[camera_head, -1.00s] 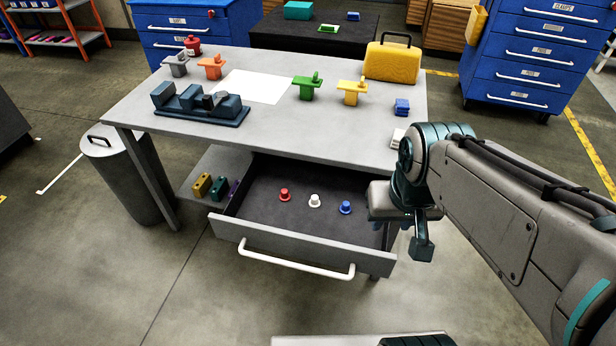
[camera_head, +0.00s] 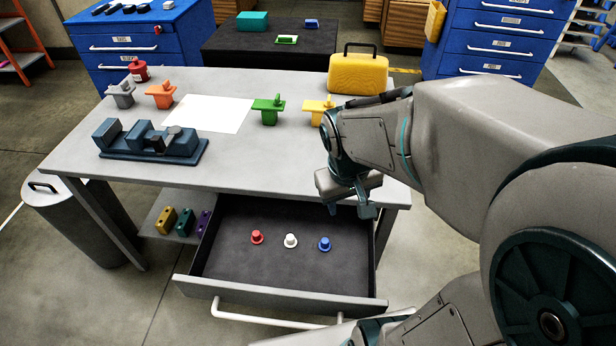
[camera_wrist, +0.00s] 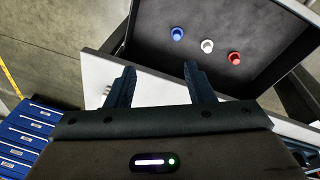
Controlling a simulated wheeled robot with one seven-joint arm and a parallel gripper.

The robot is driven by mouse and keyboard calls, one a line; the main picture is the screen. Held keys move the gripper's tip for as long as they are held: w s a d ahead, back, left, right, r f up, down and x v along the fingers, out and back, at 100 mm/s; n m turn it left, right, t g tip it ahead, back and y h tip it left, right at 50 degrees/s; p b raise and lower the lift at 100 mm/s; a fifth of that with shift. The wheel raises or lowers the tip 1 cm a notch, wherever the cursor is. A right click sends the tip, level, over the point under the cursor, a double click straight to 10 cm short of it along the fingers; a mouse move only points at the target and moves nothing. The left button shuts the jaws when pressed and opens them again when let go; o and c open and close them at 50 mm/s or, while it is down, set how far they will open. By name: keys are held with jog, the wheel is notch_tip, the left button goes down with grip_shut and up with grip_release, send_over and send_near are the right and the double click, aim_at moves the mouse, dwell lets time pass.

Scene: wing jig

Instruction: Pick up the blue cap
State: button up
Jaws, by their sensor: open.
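The blue cap (camera_head: 324,244) stands in the open drawer (camera_head: 220,262), at the right of a row with a white cap (camera_head: 290,241) and a red cap (camera_head: 257,237). In the wrist view the blue cap (camera_wrist: 177,34) is at the left of the row, beyond the fingers. My gripper (camera_head: 349,205) is above the table's front edge near the drawer's right side, apart from the caps. In the wrist view my gripper (camera_wrist: 160,82) has its two fingers spread with nothing between them but the table edge behind.
The grey table (camera_head: 230,155) carries a dark fixture (camera_head: 150,145), a white sheet (camera_head: 208,114), grey, orange, green and yellow parts and a yellow case (camera_head: 358,74). A bin (camera_head: 70,225) stands at left. The drawer floor around the caps is clear.

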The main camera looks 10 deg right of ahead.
jog(key=w+d+f+n+g, duration=0.1)
jog(key=w+f+n, duration=0.1)
jog(key=w+f, duration=0.35)
jog(key=n+y, duration=0.1)
jog(key=n, duration=0.1)
send_over(325, 241)
jog(key=shift+g, duration=0.4)
jog(key=f, duration=1.7)
jog(key=shift+d+f, duration=0.2)
jog(key=shift+d, duration=0.1)
jog(key=shift+a+f+b, duration=0.15)
jog(key=shift+f, duration=1.2)
jog(key=shift+a+f+b, duration=0.15)
jog(key=shift+f, duration=1.15)
jog(key=shift+c, duration=0.2)
grip_shut()
